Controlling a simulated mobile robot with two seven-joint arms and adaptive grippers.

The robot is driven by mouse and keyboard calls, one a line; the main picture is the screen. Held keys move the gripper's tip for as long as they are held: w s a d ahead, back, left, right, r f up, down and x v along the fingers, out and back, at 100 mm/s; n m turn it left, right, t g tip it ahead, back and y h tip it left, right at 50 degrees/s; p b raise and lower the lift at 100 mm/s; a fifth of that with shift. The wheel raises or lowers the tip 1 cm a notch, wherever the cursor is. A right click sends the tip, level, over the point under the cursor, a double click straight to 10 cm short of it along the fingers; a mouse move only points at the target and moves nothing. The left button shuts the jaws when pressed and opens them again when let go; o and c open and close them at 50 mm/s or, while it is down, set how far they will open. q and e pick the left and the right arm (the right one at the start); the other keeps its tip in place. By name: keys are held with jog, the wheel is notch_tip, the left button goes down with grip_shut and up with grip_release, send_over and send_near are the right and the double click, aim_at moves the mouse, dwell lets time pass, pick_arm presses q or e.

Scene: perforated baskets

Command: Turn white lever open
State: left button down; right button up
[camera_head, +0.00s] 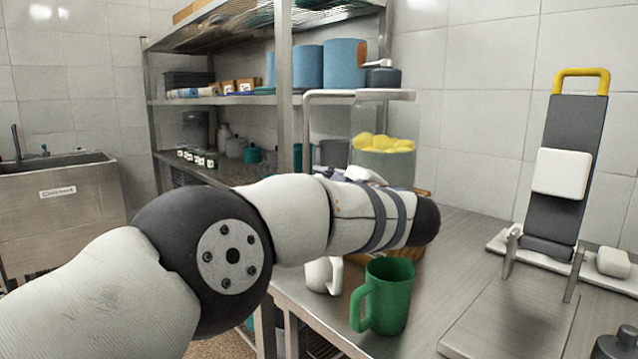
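No part is clearly recognisable as a white lever. At the right stands a dark upright panel (565,135) with a yellow handle (582,73) on top and a white block (562,173) on its face. It rises from a white base, with a smaller white block (613,262) at its right end. A clear container with yellow fruit (383,143) stands behind my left arm, which hides its lower part. My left arm reaches across from the left and ends in a dark rounded link; no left gripper fingers show. My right gripper is not in view.
A green mug (388,296) and a white mug (322,275) stand near the front edge of the steel counter (440,260), just below my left arm. A steel shelf (225,97) with blue containers (343,64) stands behind. A sink (65,200) is at the left.

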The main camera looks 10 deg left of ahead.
pick_arm(q)
jog(key=shift+d+r, duration=0.25)
jog(key=shift+r, duration=0.3)
jog(key=c, duration=1.8)
grip_release()
jog(key=o, duration=0.6)
jog(key=shift+d+f, duration=0.1)
jog(key=shift+d, duration=0.1)
jog(key=shift+a+f, duration=0.2)
jog(key=shift+f, duration=0.05)
